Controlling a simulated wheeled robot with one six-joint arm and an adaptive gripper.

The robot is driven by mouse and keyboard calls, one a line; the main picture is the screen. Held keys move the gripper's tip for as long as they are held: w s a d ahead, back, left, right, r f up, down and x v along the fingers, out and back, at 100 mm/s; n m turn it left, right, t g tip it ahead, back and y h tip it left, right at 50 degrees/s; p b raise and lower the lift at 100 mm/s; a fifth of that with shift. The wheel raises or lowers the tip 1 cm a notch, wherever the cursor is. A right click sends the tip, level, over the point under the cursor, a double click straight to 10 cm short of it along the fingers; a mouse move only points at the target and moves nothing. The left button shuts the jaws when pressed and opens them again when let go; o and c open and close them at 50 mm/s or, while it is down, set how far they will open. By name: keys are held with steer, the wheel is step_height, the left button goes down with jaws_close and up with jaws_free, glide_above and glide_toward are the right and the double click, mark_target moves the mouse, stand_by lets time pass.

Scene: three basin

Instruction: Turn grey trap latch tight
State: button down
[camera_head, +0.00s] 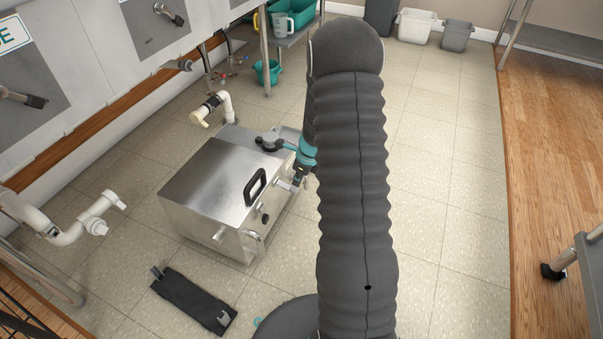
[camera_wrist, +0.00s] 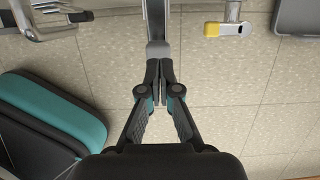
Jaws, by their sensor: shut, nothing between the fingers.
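The trap is a brushed steel box (camera_head: 205,180) on the floor with a black handle on its lid. A light grey metal latch (camera_head: 285,184) shows on the box's side, right beside my gripper (camera_head: 299,180). A second metal latch (camera_head: 254,243) is at the near corner. In the wrist view my gripper (camera_wrist: 160,72) is shut and empty, its fingertips together. They sit at the lower end of an upright metal strip (camera_wrist: 157,28), which I take for the latch; I cannot tell if they touch it. Another metal latch piece (camera_wrist: 50,22) shows at upper left.
A white pipe (camera_head: 75,222) stands left of the box, and another (camera_head: 218,108) behind it. A black flat piece (camera_head: 194,299) lies on the floor in front. A yellow-tipped metal lever (camera_wrist: 228,27) is at upper right. Tiles right of my arm are clear.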

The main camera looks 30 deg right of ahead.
steer(key=shift+x, duration=0.95)
steer(key=shift+d+f+b, duration=0.1)
steer(key=shift+f+b, duration=0.05)
steer(key=shift+b, duration=0.2)
